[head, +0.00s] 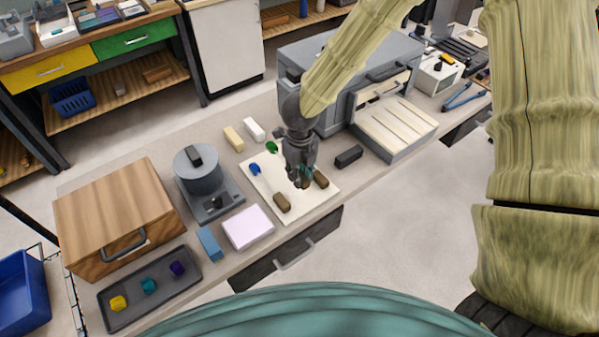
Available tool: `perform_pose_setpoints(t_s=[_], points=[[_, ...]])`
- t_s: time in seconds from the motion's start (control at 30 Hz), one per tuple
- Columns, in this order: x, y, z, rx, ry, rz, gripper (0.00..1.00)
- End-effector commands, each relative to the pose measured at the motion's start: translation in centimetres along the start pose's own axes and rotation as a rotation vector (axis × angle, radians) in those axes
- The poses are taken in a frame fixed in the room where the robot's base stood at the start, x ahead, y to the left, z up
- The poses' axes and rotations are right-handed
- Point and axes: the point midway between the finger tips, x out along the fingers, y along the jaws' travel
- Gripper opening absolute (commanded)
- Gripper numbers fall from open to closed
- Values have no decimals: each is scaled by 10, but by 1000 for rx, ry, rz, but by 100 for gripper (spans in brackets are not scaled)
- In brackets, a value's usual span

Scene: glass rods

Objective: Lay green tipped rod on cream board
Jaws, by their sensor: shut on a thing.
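The cream board (257,190) lies flat on the bench. My gripper (299,185) is low over its right half, pointing down, with its fingers shut. A green tip (271,147) shows at the board's back corner, up and left of the gripper. The clear part of its rod cannot be made out; the gripper appears shut on this rod. I cannot tell whether the rod touches the board. A blue tip (255,169) lies near the board's left edge. Brown pieces (281,203) and (321,179) lie on the board beside the gripper. A teal bit shows behind the fingers, partly hidden.
A grey tray (184,292) with yellow, teal and purple pieces lies front left. A wooden box (113,212), a grey device (197,168) and a pinkish pad (248,228) stand left of the board. A black block (349,156) and a large grey machine (330,110) stand right and behind.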

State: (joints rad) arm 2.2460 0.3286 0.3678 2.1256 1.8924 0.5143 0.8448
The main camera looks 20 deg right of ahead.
Motion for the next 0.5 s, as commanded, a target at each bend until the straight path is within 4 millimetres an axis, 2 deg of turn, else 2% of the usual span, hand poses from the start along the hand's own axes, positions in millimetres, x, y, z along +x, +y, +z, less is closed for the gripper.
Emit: perform_pose_setpoints(t_s=[0.1,0.5], points=[[13,0,0,0,0,0,0],[40,0,1,0,-1,0,0]])
